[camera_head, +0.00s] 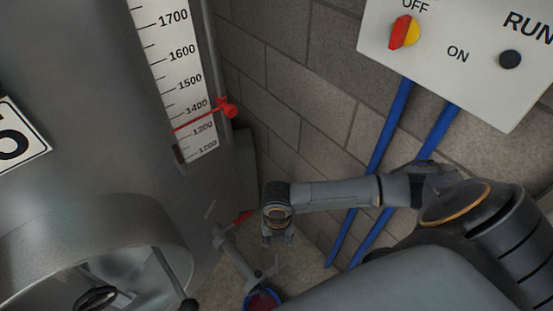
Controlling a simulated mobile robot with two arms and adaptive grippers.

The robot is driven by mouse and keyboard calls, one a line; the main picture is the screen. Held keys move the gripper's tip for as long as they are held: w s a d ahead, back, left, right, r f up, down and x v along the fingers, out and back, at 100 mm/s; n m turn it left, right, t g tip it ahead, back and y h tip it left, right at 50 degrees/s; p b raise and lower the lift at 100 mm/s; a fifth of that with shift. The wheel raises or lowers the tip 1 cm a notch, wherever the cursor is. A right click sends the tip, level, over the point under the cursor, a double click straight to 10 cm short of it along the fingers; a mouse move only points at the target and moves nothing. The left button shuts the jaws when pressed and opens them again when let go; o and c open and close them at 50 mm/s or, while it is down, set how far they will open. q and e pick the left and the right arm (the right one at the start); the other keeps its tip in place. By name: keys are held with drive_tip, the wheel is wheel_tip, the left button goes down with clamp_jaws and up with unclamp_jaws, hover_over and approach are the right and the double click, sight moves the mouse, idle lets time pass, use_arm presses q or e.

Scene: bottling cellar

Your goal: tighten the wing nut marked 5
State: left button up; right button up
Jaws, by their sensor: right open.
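A grey metal tank (80,120) fills the left of the view. A white plate marked 5 (18,140) is on its wall at the left edge, cut off by the frame. Below it is a round collar (150,225) around an opening, with a dark looped part (95,298) in it and a rod with a dark end (172,278) at its right. I cannot make out a wing nut for certain. My right gripper (278,238) is open and empty, pointing down, to the right of the collar and apart from it. My left gripper is not in view.
A level scale (178,70) with a red pointer (229,108) runs up the tank. A tap (235,252) with a red lever (243,216) stands out low, above a bucket (262,300). A control box (460,60) and blue pipes (390,130) are on the block wall.

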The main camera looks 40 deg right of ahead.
drive_tip(key=b, duration=0.3)
hover_over(277, 264)
wheel_tip(277, 264, down, 4)
wheel_tip(277, 264, down, 15)
drive_tip(key=b, duration=0.3)
drive_tip(key=shift+w+d+f, duration=0.1)
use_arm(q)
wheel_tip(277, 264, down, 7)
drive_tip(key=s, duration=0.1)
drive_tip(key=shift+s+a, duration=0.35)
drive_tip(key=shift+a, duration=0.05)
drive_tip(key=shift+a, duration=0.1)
use_arm(e)
clamp_jaws()
